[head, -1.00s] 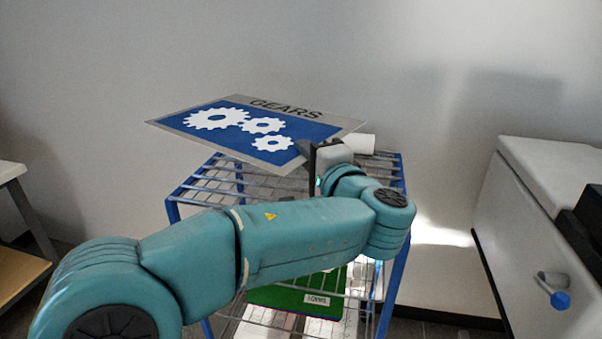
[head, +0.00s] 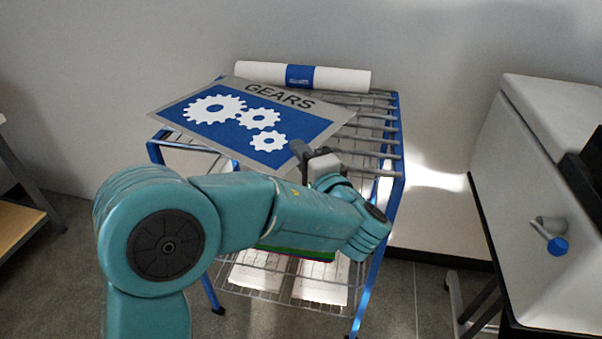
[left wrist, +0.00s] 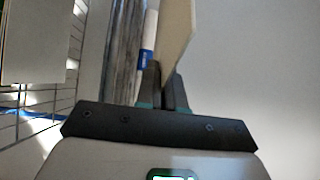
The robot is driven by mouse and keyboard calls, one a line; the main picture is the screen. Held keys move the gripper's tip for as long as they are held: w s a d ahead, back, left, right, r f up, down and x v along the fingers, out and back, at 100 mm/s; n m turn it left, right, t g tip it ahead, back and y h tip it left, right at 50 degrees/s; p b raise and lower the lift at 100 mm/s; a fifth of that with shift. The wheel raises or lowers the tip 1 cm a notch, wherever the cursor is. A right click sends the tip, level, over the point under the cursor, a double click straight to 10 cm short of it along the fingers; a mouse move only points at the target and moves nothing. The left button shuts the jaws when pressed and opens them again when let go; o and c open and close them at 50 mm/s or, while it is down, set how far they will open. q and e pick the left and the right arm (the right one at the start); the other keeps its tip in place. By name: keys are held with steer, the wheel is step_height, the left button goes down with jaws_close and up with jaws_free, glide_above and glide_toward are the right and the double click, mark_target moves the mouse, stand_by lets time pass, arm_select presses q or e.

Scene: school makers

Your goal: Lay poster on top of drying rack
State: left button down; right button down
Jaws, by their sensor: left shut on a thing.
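The poster (head: 252,118) is a flat sheet with a grey border, a blue field, white gears and the word GEARS. It lies about level over the top of the drying rack (head: 385,148), which has blue posts and grey bars. I cannot tell whether it touches the bars. My left gripper (head: 307,158) is shut on the poster's near right edge. In the left wrist view the poster (left wrist: 177,40) shows edge-on between the fingers (left wrist: 166,88). My right gripper is out of view.
A white roll with a blue band (head: 345,79) lies along the rack's back edge. Papers (head: 320,283) lie on a lower shelf. A white cabinet with a blue-tipped handle (head: 545,170) stands at the right. A wooden shelf (head: 18,222) is at the left edge.

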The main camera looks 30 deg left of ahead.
arm_select(q)
step_height(320, 180, down, 5)
steer(key=shift+f, duration=0.1)
stand_by(0.3)
steer(key=shift+f+b, duration=0.1)
steer(key=shift+b, duration=0.25)
steer(key=c, duration=1.3)
jaws_free()
steer(key=shift+o, duration=0.2)
